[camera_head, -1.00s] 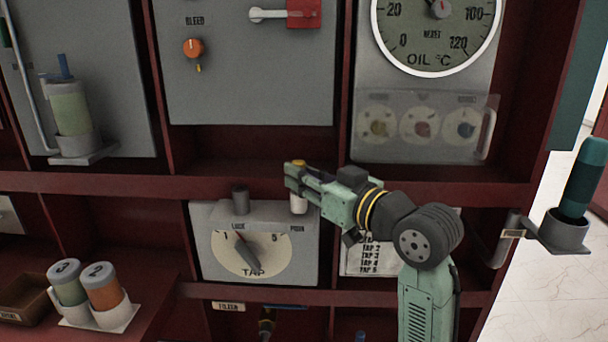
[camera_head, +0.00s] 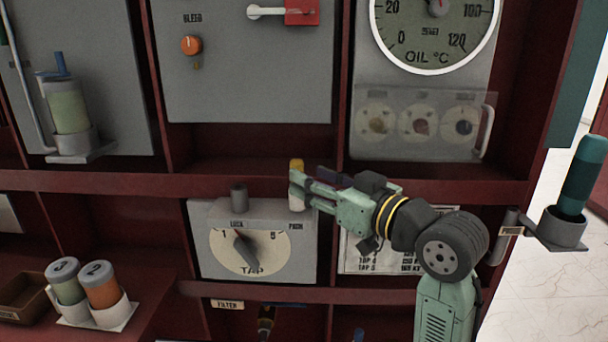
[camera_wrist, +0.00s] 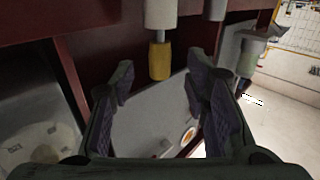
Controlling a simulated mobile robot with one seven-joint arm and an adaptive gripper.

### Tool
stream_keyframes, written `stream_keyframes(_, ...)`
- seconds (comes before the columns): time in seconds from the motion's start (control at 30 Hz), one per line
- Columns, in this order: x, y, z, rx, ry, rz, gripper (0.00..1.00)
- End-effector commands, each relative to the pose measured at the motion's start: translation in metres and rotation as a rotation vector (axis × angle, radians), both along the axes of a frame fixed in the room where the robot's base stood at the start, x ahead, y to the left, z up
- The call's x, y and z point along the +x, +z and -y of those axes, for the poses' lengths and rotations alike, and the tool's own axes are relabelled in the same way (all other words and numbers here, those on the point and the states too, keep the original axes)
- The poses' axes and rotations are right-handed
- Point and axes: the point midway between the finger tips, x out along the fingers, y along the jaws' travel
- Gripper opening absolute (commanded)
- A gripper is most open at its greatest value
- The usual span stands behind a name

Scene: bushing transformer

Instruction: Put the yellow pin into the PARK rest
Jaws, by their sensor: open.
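The yellow pin (camera_head: 296,165) stands upright in a pale cylindrical rest (camera_head: 296,200) above the PARK label, on top of the grey TAP box (camera_head: 205,262). The wrist view is upside down, so the pin's yellow top (camera_wrist: 160,60) points down there, out of the grey rest (camera_wrist: 160,12). My gripper (camera_head: 310,176) is open beside the pin, to its right in the head view. In the wrist view its fingers (camera_wrist: 160,82) are spread, with the pin ahead between them and a gap on each side. The part of the pin inside the rest is hidden.
The dark LOCK socket (camera_head: 239,198) stands left of the pin, with the tap dial (camera_head: 247,250) below. A red shelf (camera_head: 220,168) runs behind. The gauge panel (camera_head: 365,75) is up and right. A teal cylinder (camera_head: 583,180) stands in a holder at far right.

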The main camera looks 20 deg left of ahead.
Motion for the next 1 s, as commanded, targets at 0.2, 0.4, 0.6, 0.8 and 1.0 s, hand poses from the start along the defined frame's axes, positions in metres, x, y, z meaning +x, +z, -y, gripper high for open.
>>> stream_keyframes(0.2, -0.022, 0.0, 0.043, 0.001, -0.004, 0.0, 0.42)
stream_keyframes(0.4, -0.037, 0.0, 0.068, 0.0, -0.003, 0.0, 0.42)
stream_keyframes(0.6, -0.041, 0.0, 0.075, -0.001, -0.001, 0.0, 0.42)
stream_keyframes(0.8, -0.041, 0.0, 0.075, -0.001, 0.0, 0.0, 0.42)
stream_keyframes(1.0, -0.038, 0.008, 0.053, 0.035, 0.011, 0.024, 0.42)
